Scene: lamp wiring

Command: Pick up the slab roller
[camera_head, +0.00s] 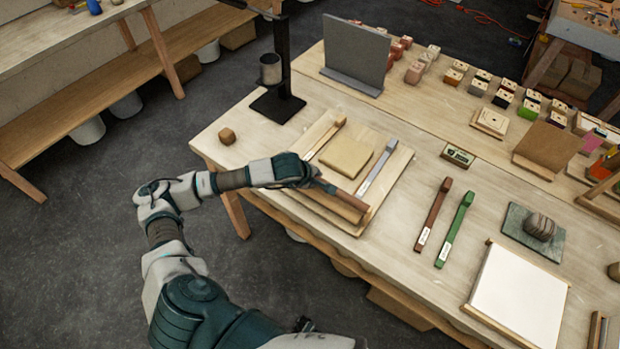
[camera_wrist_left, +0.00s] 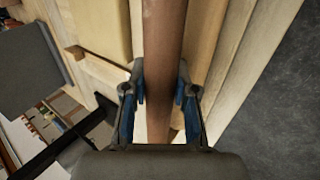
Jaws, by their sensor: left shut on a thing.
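The slab roller, a brown wooden rod (camera_head: 343,196), lies along the front edge of the wooden board (camera_head: 352,228) on the table. In the left wrist view the rod (camera_wrist_left: 162,50) runs between my two blue-padded fingers. My left gripper (camera_head: 318,181) is shut on the rod near its left end; the wrist view also shows this gripper (camera_wrist_left: 160,100). The rod looks very close to the board; I cannot tell whether it touches it. My right gripper is not in view.
A tan clay slab (camera_head: 347,157) lies on the board between two strips, one wooden (camera_head: 325,138) and one grey (camera_head: 378,166). Brown (camera_head: 433,214) and green (camera_head: 455,229) tools lie to the right.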

